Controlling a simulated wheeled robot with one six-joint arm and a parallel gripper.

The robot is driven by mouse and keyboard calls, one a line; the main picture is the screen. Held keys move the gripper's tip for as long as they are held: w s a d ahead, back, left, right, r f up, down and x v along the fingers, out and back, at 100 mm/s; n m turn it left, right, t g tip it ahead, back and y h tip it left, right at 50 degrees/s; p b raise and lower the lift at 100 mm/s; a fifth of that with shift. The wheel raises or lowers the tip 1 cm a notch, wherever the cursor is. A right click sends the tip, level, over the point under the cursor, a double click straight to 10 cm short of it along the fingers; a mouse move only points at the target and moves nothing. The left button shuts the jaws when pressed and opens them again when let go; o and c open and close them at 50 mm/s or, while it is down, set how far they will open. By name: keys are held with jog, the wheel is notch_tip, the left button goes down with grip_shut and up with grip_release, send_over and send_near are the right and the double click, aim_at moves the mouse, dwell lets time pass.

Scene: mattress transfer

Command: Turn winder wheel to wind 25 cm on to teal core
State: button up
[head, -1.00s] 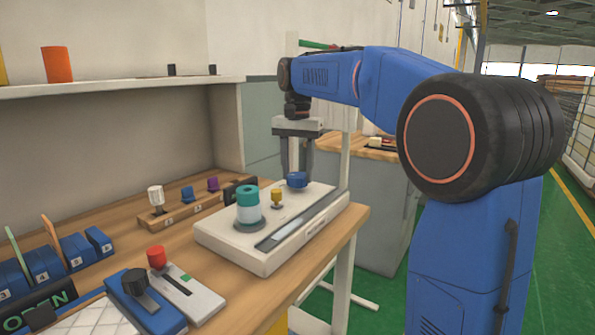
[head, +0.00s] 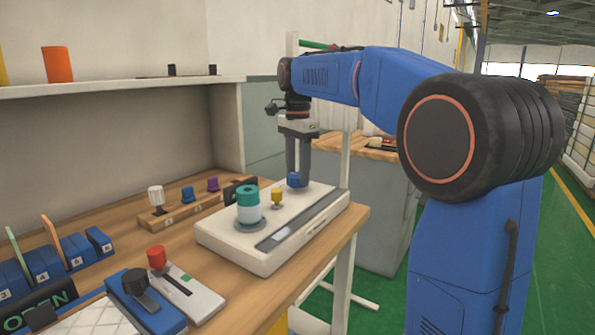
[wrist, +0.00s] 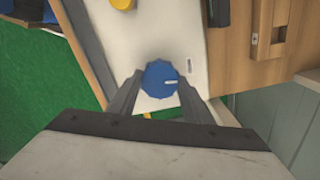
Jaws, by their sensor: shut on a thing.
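The winder is a white box (head: 262,258) on the wooden bench. Its blue winder wheel (head: 296,180) is at the far right end and also shows in the wrist view (wrist: 160,79), with a white mark at its right side. The teal core (head: 247,190) stands upright at the left of the box, with a white band around its middle. A yellow knob (head: 277,197) stands between core and wheel. My gripper (head: 297,178) points down and is shut on the blue wheel, one finger on each side (wrist: 160,85).
A wooden rack (head: 180,214) with white, blue and purple pieces stands behind the winder. A red-knobbed slider box (head: 188,291) and a blue device with a black knob (head: 145,300) are at the front left. A dark strip (head: 292,230) runs along the winder's front.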

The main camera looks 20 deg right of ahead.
aim_at(298, 175)
jog(key=shift+r, duration=0.1)
dwell(0.3)
jog(key=o, duration=1.1)
jog(key=shift+c, duration=0.2)
notch_tip(298, 175, up, 17)
jog(key=shift+r, duration=0.15)
